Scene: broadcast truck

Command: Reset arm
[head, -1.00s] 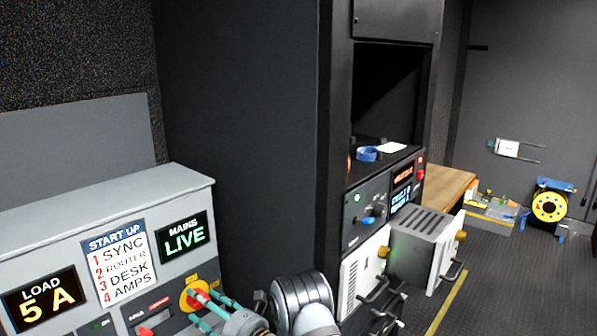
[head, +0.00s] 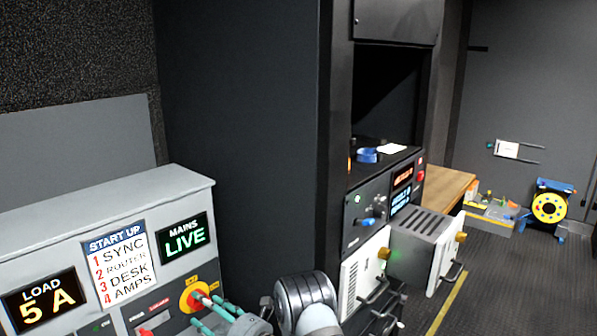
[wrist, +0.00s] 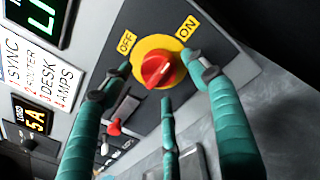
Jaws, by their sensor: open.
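My gripper shows in the wrist view (wrist: 165,85) with its teal fingers spread open and nothing between them. The fingertips stand around the red rotary switch (wrist: 158,69) on its yellow disc, between the OFF and ON labels; I cannot tell if they touch it. In the head view my gripper (head: 218,315) is at the bottom edge, partly cut off, in front of the same yellow switch plate (head: 197,294). The grey power panel (head: 110,212) carries a MAINS screen (head: 184,238) reading LIVE and a LOAD screen (head: 44,300) reading 5 A.
A start-up list (head: 118,257) is on the panel. A dark equipment rack (head: 375,210) stands to the right, with a grey module (head: 425,245) sticking out of it. A wooden desk (head: 445,190) and a yellow-blue cable reel (head: 549,208) are farther back. The right-hand floor is mostly clear.

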